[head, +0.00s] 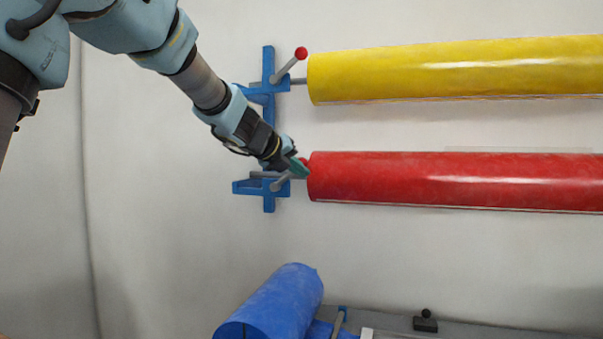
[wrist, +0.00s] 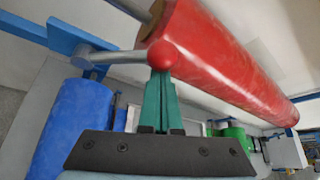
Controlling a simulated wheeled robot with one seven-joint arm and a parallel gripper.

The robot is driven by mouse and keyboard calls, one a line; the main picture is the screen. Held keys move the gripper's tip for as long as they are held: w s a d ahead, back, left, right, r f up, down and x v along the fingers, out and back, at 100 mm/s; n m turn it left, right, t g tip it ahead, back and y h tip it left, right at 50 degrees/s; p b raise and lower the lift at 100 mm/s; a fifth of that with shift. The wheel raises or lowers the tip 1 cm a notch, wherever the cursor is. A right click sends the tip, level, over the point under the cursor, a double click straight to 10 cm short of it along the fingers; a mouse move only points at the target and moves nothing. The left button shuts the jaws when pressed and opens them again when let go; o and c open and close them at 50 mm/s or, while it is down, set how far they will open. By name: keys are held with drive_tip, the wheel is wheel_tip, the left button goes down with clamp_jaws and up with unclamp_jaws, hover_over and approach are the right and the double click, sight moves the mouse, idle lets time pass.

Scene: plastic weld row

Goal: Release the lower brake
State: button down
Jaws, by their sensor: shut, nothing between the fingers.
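The lower brake is a grey lever (head: 280,183) with a red ball knob, on the blue wall bracket (head: 269,205) left of the red roll (head: 450,180). In the wrist view the lever (wrist: 115,57) runs from the blue bracket to the red knob (wrist: 161,55). My gripper (head: 299,167) has green fingers, which are shut with nothing between them. In the wrist view the fingertips (wrist: 160,76) are right at the knob and overlap its lower edge; I cannot tell whether they touch. In the head view my gripper hides most of the knob.
The upper brake lever with its red knob (head: 301,53) sits beside the yellow roll (head: 450,70). A blue roll (head: 275,305) stands out below, near a grey surface (head: 470,329) with a small black knob (head: 426,322). The wall left of the bracket is clear.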

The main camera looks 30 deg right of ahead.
drive_tip(key=shift+w+a+r+h, duration=0.1)
drive_tip(key=shift+w+r+h, duration=0.05)
drive_tip(key=shift+r+h, duration=0.15)
drive_tip(key=w+a+r+n+g+h+b, duration=0.2)
drive_tip(key=w+a+r+n+h, duration=0.1)
drive_tip(key=w+a+n+h, duration=0.1)
drive_tip(key=shift+w+r+n+h+b, duration=0.35)
drive_tip(key=shift+w+r+n, duration=0.1)
drive_tip(key=shift+n, duration=0.95)
drive_tip(key=shift+d, duration=0.1)
